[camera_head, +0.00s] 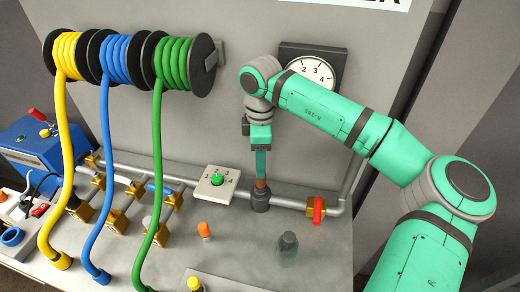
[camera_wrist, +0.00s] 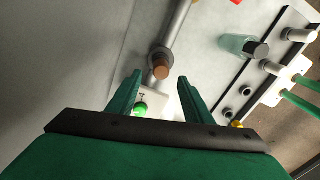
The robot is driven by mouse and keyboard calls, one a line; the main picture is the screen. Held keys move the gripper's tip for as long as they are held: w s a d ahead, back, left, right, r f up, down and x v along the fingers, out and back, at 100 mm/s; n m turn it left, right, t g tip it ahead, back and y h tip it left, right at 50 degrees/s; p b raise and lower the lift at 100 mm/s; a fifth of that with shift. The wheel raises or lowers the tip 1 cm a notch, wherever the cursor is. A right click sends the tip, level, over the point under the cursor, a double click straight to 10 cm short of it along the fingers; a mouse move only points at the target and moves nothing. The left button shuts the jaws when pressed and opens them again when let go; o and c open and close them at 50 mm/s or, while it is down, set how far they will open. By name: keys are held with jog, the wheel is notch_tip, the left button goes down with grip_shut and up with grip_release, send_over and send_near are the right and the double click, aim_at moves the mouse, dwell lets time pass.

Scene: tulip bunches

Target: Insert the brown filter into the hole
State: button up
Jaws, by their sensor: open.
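The brown filter (camera_head: 260,184) stands upright in the mouth of a dark grey fitting (camera_head: 261,201) on the pipe, its upper part sticking out. In the wrist view the brown filter (camera_wrist: 161,73) shows as a round brown end with the dark fitting (camera_wrist: 158,54) around its base. The fitting's hole is hidden by the filter, and its depth inside cannot be told. My gripper (camera_head: 261,172) points down just above the filter. In the wrist view my gripper (camera_wrist: 160,82) is open, with its fingers apart and the filter's end in line with the gap.
A red valve handle (camera_head: 318,210) is right of the fitting, and a panel with a green knob (camera_head: 217,181) is to its left. A glass jar (camera_head: 288,243) and orange peg (camera_head: 204,229) stand in front. A dial gauge (camera_head: 313,72) is behind my arm.

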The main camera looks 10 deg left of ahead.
aim_at(261, 182)
jog(key=f, duration=0.5)
jog(key=shift+d+f, duration=0.1)
jog(key=shift+d, duration=0.1)
jog(key=shift+s+a+f, duration=0.2)
jog(key=shift+a+f, duration=0.1)
jog(key=shift+f, duration=0.3)
jog(key=shift+d, duration=0.1)
jog(key=shift+w, duration=0.1)
jog(key=c, duration=1.1)
jog(key=shift+r, duration=0.55)
jog(key=shift+r, duration=0.95)
jog(key=shift+r, duration=0.1)
